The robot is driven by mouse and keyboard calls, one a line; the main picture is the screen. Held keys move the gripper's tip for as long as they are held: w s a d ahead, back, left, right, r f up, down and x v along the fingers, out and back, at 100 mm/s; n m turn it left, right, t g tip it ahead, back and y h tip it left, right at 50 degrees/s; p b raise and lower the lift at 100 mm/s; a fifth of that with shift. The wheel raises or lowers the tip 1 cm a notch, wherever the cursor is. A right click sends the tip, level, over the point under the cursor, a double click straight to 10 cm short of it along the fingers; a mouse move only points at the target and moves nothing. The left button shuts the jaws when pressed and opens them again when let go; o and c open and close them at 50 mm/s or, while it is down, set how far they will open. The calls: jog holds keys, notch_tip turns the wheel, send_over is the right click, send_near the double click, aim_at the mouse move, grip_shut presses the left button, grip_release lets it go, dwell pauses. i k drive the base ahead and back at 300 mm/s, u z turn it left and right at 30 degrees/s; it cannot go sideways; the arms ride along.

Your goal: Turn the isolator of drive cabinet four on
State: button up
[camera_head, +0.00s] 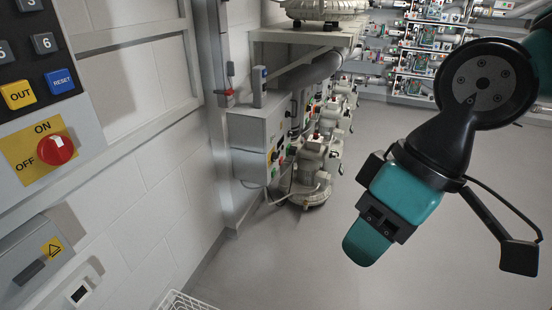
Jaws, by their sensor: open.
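A red rotary isolator knob (55,150) sits on a yellow plate (25,157) marked ON above it and OFF at its left, on a grey cabinet front at the left edge. A small white mark shows on the upper part of the knob; I cannot tell for certain which setting it points to. No cabinet number is readable. My gripper (368,240) hangs at the right, open and empty over the floor, far from the knob. Its fingers are seen partly from behind.
Above the knob are a yellow OUT button (18,94), a blue RESET button (60,81) and number keys. A grey box (35,262) is below. A white wire basket (185,300) stands at the bottom. Blower machines (310,165) line the back. The middle floor is clear.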

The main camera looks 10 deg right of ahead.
aim_at(274, 158)
jog(key=k, duration=0.5)
jog(key=z, duration=0.7)
jog(key=i, duration=0.35)
jog(key=z, duration=0.7)
jog(key=i, duration=1.45)
jog(key=u, duration=1)
jog(key=i, duration=0.65)
jog(key=u, duration=0.65)
